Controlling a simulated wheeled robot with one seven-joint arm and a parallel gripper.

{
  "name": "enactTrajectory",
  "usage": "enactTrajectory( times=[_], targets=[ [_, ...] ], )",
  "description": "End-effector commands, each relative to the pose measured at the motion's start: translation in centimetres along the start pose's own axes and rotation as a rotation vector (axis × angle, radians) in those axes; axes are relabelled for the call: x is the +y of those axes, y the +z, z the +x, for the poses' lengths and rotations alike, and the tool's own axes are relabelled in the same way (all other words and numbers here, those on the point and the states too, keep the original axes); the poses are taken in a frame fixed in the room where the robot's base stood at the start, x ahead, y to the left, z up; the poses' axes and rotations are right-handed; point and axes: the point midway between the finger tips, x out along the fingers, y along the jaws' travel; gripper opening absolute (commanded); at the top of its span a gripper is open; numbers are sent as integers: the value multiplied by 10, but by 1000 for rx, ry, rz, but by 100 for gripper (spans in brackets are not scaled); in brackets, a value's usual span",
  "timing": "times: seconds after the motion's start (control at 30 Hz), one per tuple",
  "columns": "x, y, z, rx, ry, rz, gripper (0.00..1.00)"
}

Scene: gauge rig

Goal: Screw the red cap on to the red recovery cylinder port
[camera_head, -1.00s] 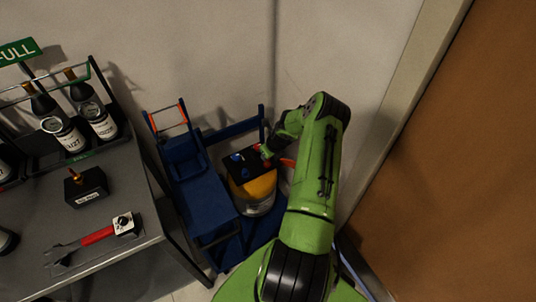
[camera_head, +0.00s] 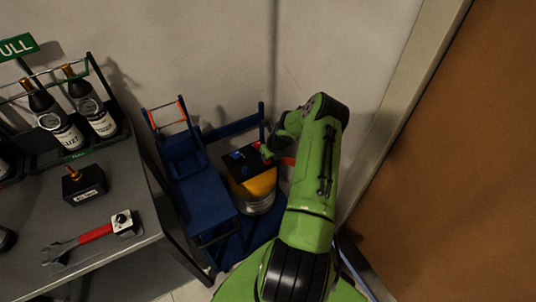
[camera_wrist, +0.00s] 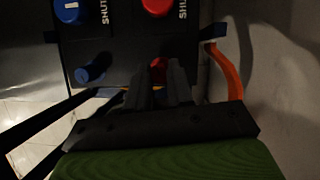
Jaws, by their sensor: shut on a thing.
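The recovery cylinder (camera_head: 256,202), with a yellow top and silver body, stands on a blue cart. A black panel (camera_head: 238,170) sits over its top. In the wrist view the panel (camera_wrist: 125,40) carries a blue knob (camera_wrist: 72,10), a red knob (camera_wrist: 157,5) and a blue port or cap (camera_wrist: 91,73). My gripper (camera_wrist: 160,75) is shut on a small red piece (camera_wrist: 158,66) at the panel's near edge, likely the red cap. The fingers hide most of it and any red port under it. I cannot tell whether it is seated.
An orange hose (camera_wrist: 226,68) curves right of my fingers. The blue cart frame (camera_head: 200,195) stands left of the cylinder. A grey table (camera_head: 110,240) at left holds a wrench (camera_head: 92,236), a black block (camera_head: 84,186) and bottles (camera_head: 100,115). The wall is close behind.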

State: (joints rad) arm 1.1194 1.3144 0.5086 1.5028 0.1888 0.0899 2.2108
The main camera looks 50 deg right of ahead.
Motion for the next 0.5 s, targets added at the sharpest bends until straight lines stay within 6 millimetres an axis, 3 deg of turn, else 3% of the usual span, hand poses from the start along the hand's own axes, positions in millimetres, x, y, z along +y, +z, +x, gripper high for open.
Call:
enactTrajectory(
  times=[0.5],
  targets=[
    [0,-3,8,0,0,0,0]
  ],
)
